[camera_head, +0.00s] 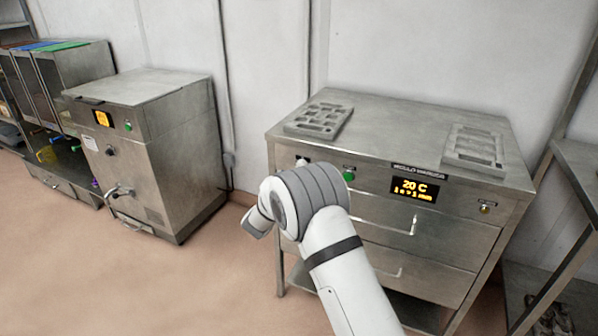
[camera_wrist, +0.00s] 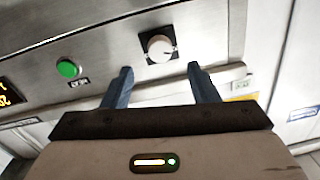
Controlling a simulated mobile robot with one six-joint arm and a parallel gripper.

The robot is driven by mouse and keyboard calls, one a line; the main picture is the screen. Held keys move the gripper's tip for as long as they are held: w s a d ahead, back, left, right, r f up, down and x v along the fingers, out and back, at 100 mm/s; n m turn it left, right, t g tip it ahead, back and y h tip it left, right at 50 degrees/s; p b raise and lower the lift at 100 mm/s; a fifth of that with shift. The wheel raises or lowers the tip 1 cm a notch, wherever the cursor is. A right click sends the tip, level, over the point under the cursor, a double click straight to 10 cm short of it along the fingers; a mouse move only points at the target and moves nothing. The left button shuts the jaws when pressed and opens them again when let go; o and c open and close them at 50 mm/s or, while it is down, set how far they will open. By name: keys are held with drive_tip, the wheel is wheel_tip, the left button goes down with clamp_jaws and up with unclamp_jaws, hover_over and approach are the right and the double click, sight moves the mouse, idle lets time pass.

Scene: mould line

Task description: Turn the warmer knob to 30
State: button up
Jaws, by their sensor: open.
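The mould warmer (camera_head: 440,240) is a steel cabinet with drawers at the right in the head view. Its display (camera_head: 413,189) reads 20 C. The warmer knob (camera_wrist: 158,46) is a round, pale knob with a dark pointer mark in the wrist view. In the head view only its top edge (camera_head: 303,160) shows above my arm. My gripper (camera_wrist: 162,78) is open and empty, its two fingers pointing at the panel just below the knob, apart from it in the picture.
A green button (camera_head: 349,174) sits right of the knob; it also shows in the wrist view (camera_wrist: 68,68). Two mould trays, left (camera_head: 320,120) and right (camera_head: 474,146), lie on the warmer's top. Another steel machine (camera_head: 150,150) stands at the left, with open floor in front.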

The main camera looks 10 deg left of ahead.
drive_tip(key=x, duration=0.7)
drive_tip(key=shift+c, duration=0.3)
drive_tip(key=c, duration=0.9)
